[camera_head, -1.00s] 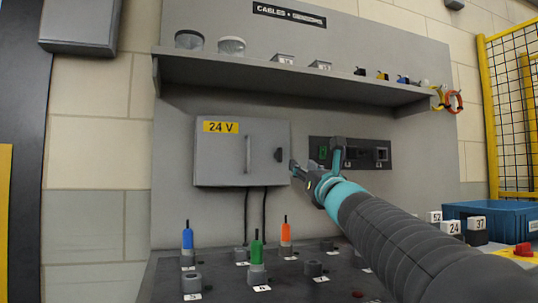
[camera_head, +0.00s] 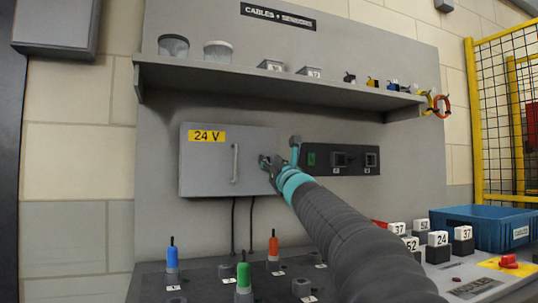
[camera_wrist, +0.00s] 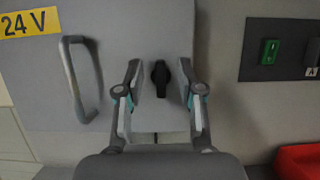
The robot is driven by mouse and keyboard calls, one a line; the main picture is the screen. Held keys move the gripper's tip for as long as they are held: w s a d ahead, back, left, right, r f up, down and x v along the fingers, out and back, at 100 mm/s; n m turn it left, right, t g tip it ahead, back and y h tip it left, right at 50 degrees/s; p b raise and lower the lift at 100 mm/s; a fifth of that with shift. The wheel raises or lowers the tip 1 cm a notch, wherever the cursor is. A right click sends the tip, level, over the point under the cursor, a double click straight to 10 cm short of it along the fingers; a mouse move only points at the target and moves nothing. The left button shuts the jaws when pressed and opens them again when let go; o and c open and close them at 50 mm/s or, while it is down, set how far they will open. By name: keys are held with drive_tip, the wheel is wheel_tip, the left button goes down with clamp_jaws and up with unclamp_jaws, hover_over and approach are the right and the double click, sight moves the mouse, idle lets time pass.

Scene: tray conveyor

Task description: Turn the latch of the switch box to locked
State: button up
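The grey switch box (camera_head: 207,165) with a yellow "24 V" label hangs on the panel, its door closed. Its black latch (camera_wrist: 160,77) sits on the door's right side and stands upright in the wrist view. My gripper (camera_wrist: 160,108) is open, one finger on each side of the latch, with gaps showing on both sides. In the head view my gripper (camera_head: 270,163) is at the right edge of the box door and hides most of the latch.
A vertical handle (camera_wrist: 80,80) is left of the latch. A black socket strip (camera_head: 345,160) is right of the box. The shelf (camera_head: 280,80) runs above. Colored plugs stand on the bench below, and a blue crate (camera_head: 485,228) is at the right.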

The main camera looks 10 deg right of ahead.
drive_tip(key=shift+w+a+r, duration=0.15)
drive_tip(key=shift+w+r, duration=0.15)
drive_tip(key=shift+w, duration=0.35)
clamp_jaws()
